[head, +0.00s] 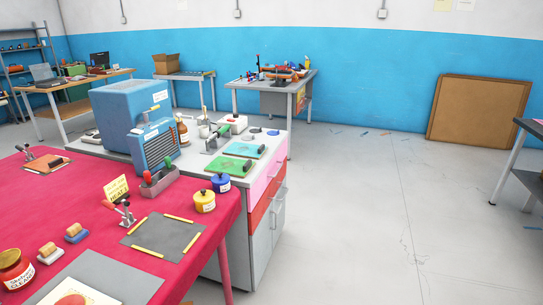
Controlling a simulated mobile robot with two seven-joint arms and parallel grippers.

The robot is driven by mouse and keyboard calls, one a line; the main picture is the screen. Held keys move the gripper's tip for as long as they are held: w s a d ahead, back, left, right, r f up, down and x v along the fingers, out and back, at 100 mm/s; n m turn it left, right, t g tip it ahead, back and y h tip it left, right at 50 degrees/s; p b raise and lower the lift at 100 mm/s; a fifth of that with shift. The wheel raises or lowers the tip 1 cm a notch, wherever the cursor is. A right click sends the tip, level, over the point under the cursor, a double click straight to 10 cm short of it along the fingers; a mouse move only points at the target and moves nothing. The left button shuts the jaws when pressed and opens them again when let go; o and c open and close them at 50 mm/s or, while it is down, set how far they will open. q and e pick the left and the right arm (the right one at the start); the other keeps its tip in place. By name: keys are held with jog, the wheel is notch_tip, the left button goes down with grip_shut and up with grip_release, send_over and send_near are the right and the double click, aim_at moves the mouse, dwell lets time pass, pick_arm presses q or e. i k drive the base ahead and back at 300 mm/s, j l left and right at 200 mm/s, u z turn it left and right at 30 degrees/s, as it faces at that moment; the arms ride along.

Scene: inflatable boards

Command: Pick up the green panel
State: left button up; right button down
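A flat green panel (227,168) lies on the pale top of the cabinet (272,141), near its front right corner in the head view. A small dark piece (247,166) rests on its right part. A teal panel (241,149) of similar shape lies just behind it, also with a small dark piece on it. A blue lidded jar (221,184) stands in front of the green panel, at the red table's edge. Neither of my grippers is in view.
The red-covered table (60,203) fills the front left, with jars, blocks and a grey plate (163,236). A blue machine (135,115) stands left of the panels. Open floor (360,220) lies to the right.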

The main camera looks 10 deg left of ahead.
aim_at(236, 168)
jog(key=i+z, duration=0.25)
jog(key=i, duration=1.2)
jog(key=i+u, duration=0.45)
jog(key=i+l+u, duration=0.15)
jog(key=i+u, duration=0.25)
jog(key=i+l+u, duration=0.2)
jog(key=u, duration=0.25)
jog(key=i+l, duration=0.05)
jog(key=i, duration=0.05)
